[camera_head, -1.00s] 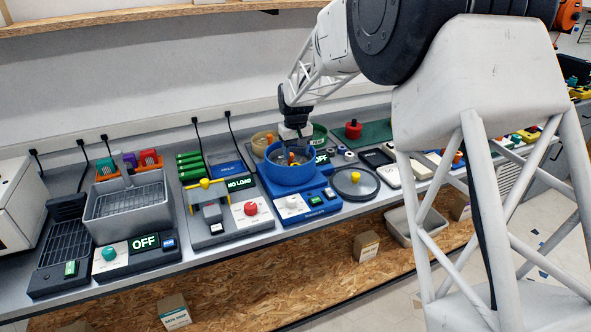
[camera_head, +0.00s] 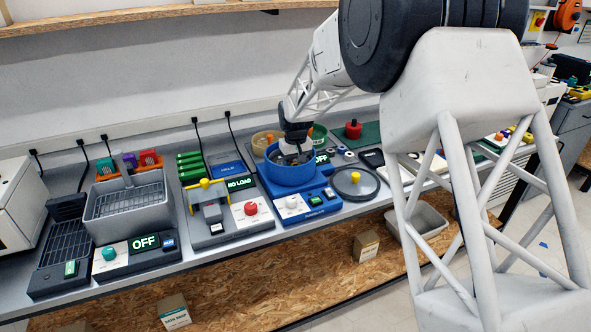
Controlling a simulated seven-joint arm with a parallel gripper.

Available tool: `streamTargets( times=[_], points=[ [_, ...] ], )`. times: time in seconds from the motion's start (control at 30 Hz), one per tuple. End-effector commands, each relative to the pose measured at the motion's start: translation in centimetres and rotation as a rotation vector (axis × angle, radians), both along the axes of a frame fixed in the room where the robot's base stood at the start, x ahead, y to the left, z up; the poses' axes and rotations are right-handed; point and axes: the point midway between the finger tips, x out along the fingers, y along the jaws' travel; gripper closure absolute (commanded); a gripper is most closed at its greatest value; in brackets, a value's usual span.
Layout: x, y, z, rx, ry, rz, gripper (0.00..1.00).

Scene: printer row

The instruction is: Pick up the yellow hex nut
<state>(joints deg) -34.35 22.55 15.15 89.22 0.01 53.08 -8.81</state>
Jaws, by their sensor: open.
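I cannot make out a yellow hex nut in the head view. My gripper (camera_head: 296,156) points down into the round blue bowl (camera_head: 289,176), its fingers inside the bowl's rim. The gripper is open. Its tips and the bowl's floor are too small and too covered to see clearly, so I cannot tell what lies between the fingers. The bowl sits on a blue base with a white panel, a small knob and a green-lit display.
A beige bowl (camera_head: 264,141) stands behind the blue one. A round dark lid with a yellow knob (camera_head: 355,177) lies to its right. A red button (camera_head: 251,208) is on the machine at left. A grey basket (camera_head: 128,205) stands further left.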

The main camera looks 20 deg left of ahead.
Motion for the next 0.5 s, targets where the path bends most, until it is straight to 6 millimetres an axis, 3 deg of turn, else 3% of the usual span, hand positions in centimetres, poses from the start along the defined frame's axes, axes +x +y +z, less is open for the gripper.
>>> streamTargets(
  times=[0.43, 0.5],
  points=[
    [0.01, 0.01, 0.03, 0.0, 0.0, 0.0, 0.45],
    [0.01, 0.01, 0.03, 0.0, 0.0, 0.0, 0.54]
  ],
)
